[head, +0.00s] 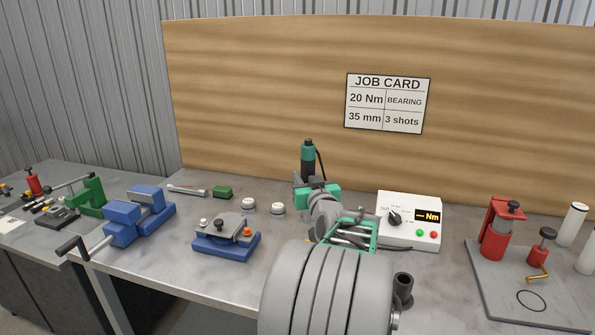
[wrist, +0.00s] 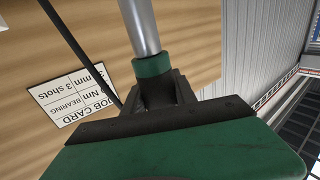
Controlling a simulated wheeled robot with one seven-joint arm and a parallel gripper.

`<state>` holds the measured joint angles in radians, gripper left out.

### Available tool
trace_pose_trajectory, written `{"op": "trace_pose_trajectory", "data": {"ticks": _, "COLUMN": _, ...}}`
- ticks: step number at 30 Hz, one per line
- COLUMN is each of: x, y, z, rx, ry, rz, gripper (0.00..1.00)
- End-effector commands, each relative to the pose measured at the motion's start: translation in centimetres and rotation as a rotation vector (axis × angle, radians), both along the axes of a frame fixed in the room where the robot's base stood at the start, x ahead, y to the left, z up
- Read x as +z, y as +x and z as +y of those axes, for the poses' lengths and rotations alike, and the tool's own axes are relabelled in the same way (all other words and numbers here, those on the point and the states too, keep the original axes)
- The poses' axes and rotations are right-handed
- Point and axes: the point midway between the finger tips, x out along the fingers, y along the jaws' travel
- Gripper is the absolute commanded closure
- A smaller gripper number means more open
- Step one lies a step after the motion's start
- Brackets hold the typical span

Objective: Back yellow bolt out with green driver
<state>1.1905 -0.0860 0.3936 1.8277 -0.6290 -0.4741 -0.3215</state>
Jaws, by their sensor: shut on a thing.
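My gripper (head: 313,186) is shut on the green driver (head: 308,158), which stands upright in the jaws with its black and green body above them. In the wrist view, my gripper (wrist: 165,95) has dark pads closed around the driver, whose silver shaft and green collar (wrist: 150,66) show. A blue fixture (head: 227,245) with a grey plate sits on the bench to the left of my gripper, apart from it. It carries a grey bolt head (head: 204,222) and an orange one (head: 247,231). I cannot make out a clearly yellow bolt; my arm hides part of the bench.
A white controller (head: 408,228) with a dial and "Nm" display stands right of my arm. Two round silver pieces (head: 263,206) and a green block (head: 222,192) lie behind the fixture. A blue vise (head: 140,215) is at left, a red press (head: 498,228) at right.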

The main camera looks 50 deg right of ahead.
Motion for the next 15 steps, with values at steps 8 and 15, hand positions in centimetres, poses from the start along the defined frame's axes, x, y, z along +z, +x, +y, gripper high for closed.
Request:
{"op": "trace_pose_trajectory", "data": {"ticks": 8, "x": -1.2, "y": -0.1, "z": -0.1, "rx": -0.001, "ry": 0.0, "rz": -0.001, "gripper": 1.0}}
{"op": "trace_pose_trajectory", "data": {"ticks": 15, "x": -3.4, "y": -0.1, "z": -0.1, "rx": -0.001, "ry": 0.0, "rz": -0.001, "gripper": 1.0}}
